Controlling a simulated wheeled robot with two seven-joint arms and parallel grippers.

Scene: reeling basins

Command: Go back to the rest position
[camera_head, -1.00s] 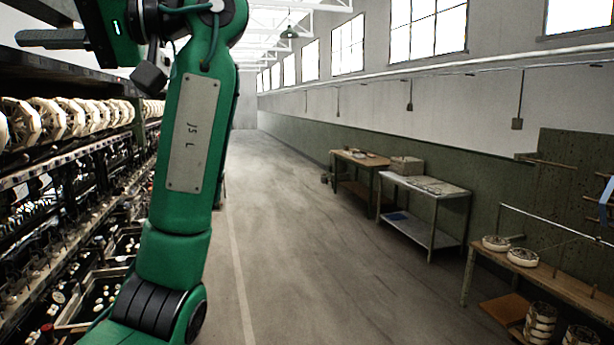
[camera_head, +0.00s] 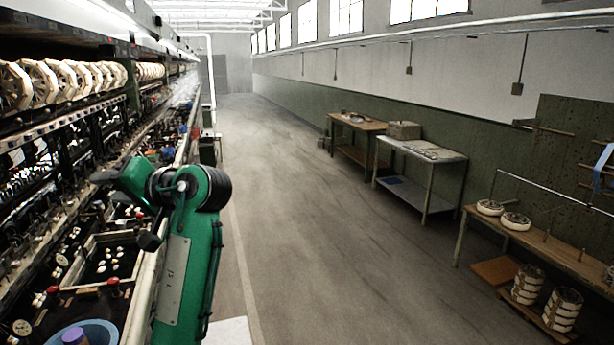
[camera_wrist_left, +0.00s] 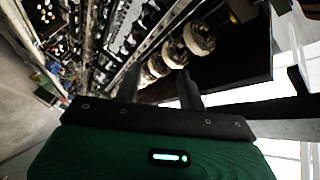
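My left gripper (camera_head: 103,178) is in the left of the head view, in front of the reeling machine (camera_head: 70,130), with its dark fingers pointing left. The green arm comes up from the bottom edge to it. In the left wrist view the two fingers of the left gripper (camera_wrist_left: 159,80) stand apart with nothing between them. The gripper is open and empty. My right gripper is in neither view.
White reels (camera_head: 62,82) line the machine's upper left. Below are basins with cocoons (camera_head: 108,260) and a blue bowl (camera_head: 97,332). The aisle floor (camera_head: 300,220) is clear. A wooden table (camera_head: 357,124), a metal table (camera_head: 420,152) and a bench (camera_head: 560,255) stand along the right wall.

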